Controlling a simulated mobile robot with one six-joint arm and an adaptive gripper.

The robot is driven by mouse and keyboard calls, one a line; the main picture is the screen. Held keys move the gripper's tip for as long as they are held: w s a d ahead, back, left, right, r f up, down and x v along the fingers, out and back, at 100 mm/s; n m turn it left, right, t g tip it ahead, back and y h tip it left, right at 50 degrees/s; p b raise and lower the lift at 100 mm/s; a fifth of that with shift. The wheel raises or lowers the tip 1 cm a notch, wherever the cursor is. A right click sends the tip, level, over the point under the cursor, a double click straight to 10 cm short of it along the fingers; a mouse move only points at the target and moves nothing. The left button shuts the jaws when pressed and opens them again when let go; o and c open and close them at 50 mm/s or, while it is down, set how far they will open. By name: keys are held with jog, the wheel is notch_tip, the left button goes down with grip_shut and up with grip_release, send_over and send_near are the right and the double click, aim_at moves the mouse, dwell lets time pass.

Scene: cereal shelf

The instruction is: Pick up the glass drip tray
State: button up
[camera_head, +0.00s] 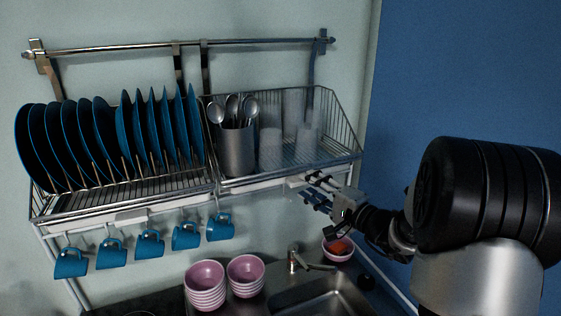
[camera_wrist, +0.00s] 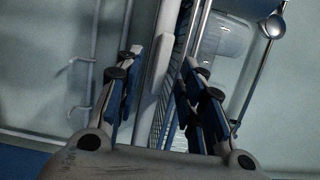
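The glass drip tray (camera_head: 258,184) is a pale, shallow tray under the right-hand wire rack that holds the glasses. Its front edge and a small pale tab show in the head view. My gripper (camera_head: 314,188) is at the right part of this front edge, close to the tab. In the wrist view my gripper (camera_wrist: 163,90) has its two blue-padded fingers apart. A long pale strip, which looks like the tray (camera_wrist: 154,85), passes between them. I see a gap beside the left finger; contact at the right finger cannot be told. Most of the tray is hidden by the rack.
The rack above holds a metal utensil cup (camera_head: 237,152) and clear glasses (camera_head: 270,150). Blue plates (camera_head: 100,135) stand in the left rack, with blue mugs (camera_head: 150,244) hanging below. Pink bowls (camera_head: 205,285), a faucet (camera_head: 293,258) and a sink (camera_head: 325,298) lie underneath.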

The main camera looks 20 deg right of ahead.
jog(key=shift+w+a, duration=0.1)
jog(key=shift+w, duration=0.15)
jog(key=shift+s, duration=0.1)
jog(key=shift+c, duration=0.5)
grip_shut()
jog(key=shift+r, duration=0.1)
